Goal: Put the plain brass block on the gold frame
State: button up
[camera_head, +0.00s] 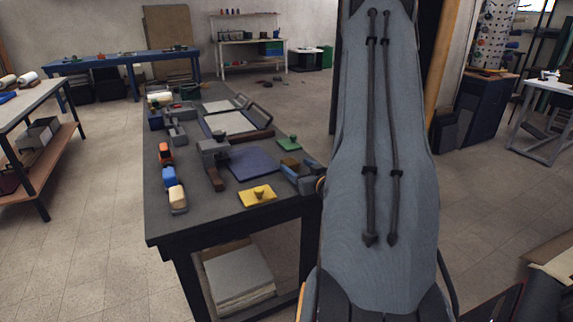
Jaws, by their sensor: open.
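A yellow-gold square piece (246,199), which looks like the gold frame, lies flat near the front edge of the dark workbench. A small brownish-gold piece (260,192) sits on it; its exact shape is too small to tell. A small brown-gold block (289,162), possibly the plain brass block, is at the right side of the bench. My gripper (294,170) is open beside this block, low over the bench's right edge. I cannot tell whether the block is between the fingers. My arm hides the area to the right.
A dark blue mat (253,164) lies left of the block. A green pad (288,143) with a small piece on it lies behind. A grey tool with a brown handle (214,162) and several toy-like blocks (170,180) occupy the left.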

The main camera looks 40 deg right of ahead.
aim_at(290, 161)
jog(key=shift+x, duration=0.8)
jog(key=shift+p+x, duration=0.55)
jog(key=shift+x, duration=1.55)
grip_shut()
jog(key=shift+r, duration=0.1)
